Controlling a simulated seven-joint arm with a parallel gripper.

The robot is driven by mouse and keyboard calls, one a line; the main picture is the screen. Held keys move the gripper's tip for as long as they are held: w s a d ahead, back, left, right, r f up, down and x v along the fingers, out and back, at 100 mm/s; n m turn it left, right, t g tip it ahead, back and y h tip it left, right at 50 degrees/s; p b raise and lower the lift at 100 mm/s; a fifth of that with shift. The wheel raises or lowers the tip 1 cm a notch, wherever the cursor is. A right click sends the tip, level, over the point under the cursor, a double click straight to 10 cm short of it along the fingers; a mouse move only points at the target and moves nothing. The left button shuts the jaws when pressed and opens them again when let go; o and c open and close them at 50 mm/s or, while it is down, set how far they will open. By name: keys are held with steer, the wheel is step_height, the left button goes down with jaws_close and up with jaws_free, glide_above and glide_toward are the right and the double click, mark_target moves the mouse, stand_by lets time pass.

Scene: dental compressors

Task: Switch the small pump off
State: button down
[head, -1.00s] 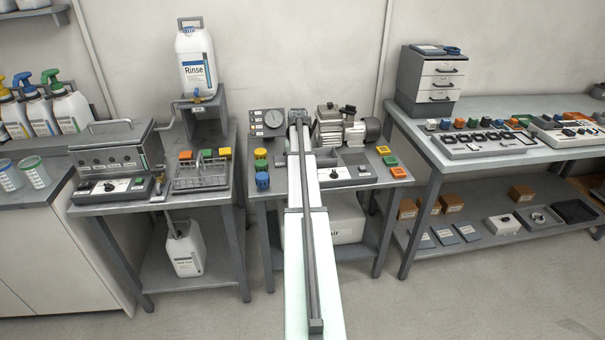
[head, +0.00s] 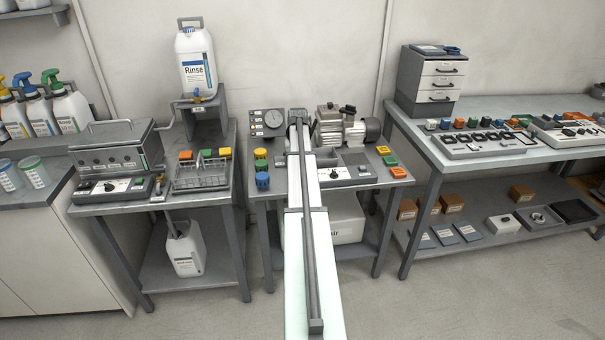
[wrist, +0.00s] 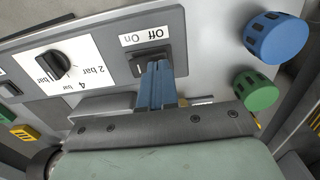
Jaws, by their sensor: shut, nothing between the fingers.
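The small pump (head: 340,128), a grey machine with a rounded motor, stands at the back of the middle table in the head view. In front of it is a control panel (head: 348,172) with a dark dial. In the wrist view the panel (wrist: 100,22) has a black dial (wrist: 52,65) marked 2 bar and 4 bar. Beside it is a dark switch (wrist: 146,62) under an On/Off label. My gripper (wrist: 156,68) is shut and empty, its blue fingertips at the switch. They partly cover it; contact and switch position are unclear. In the head view my arm hides the gripper.
A blue cap (wrist: 275,38) and a green cap (wrist: 257,90) stand close to the gripper in the wrist view.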

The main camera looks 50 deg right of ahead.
steer(key=shift+r, duration=3)
steer(key=s+a+f+n+g, duration=0.2)
steer(key=s+a+f, duration=0.1)
steer(key=a+f, duration=1)
steer(key=s+a+f+n+g+y, duration=0.1)
steer(key=s+a+f+n, duration=0.15)
steer(key=a+f, duration=1.05)
steer(key=s+a+f+n+g, duration=0.15)
steer(key=s+a+f, duration=0.45)
steer(key=a, duration=1.2)
steer(key=s+a+f+n+g, duration=0.1)
steer(key=s+a+f, duration=0.6)
steer(key=s+a, duration=0.3)
steer(key=s+a+f+n+g+h, duration=0.1)
steer(key=s+a+f+n, duration=0.1)
steer(key=s+a+f, duration=0.5)
steer(key=shift+s+a, duration=1.9)
steer(key=shift+s, duration=0.15)
steer(key=c, duration=1.8)
jaws_free()
